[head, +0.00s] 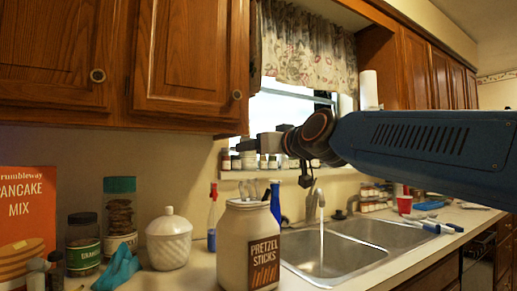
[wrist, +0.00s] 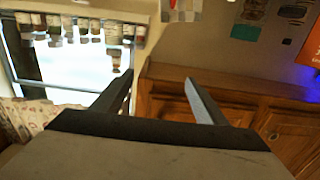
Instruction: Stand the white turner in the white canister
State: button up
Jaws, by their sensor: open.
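My gripper (head: 268,143) is raised in front of the window, well above the counter. In the wrist view its two fingers (wrist: 158,75) are apart with nothing between them. A whitish wide-mouthed canister (head: 229,229) labelled Pretzel Sticks stands upright at the front of the counter, left of the sink. A white ribbed jar (head: 168,240) with a knobbed lid stands left of it; I cannot tell which one is the task's canister. Pale thin shapes (head: 250,190) show above the pretzel canister, too small to identify. I cannot make out the white turner for certain in either view.
A pancake mix box (head: 27,215), lidded jars (head: 121,213) and a blue cloth-like thing (head: 119,267) crowd the left counter. The sink (head: 330,253) has running water from its faucet (head: 314,205). A red cup (head: 404,205) stands beyond it. Cabinets (head: 190,60) hang above.

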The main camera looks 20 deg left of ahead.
jog(key=v, duration=1.7)
jog(key=shift+s+d+f, duration=0.1)
jog(key=shift+s+d, duration=0.05)
jog(key=shift+d, duration=0.05)
dwell(0.4)
jog(key=d+f+m+g+h, duration=0.15)
jog(key=d+f+h, duration=0.25)
jog(key=d+f, duration=0.8)
jog(key=d+f+m+h, duration=0.35)
jog(key=d+f, duration=0.45)
jog(key=f, duration=0.7)
jog(key=s+d+f+m+g+h, duration=0.2)
jog(key=s+d+f, duration=0.6)
jog(key=f, duration=0.5)
jog(key=s+d+f+m+g+h, duration=0.3)
jog(key=s+d+f+h, duration=0.1)
jog(key=s+d+f, duration=0.5)
notch_tip(320, 180, down, 4)
jog(key=shift+d+f, duration=0.25)
jog(key=shift+d, duration=0.8)
jog(key=shift+s, duration=0.1)
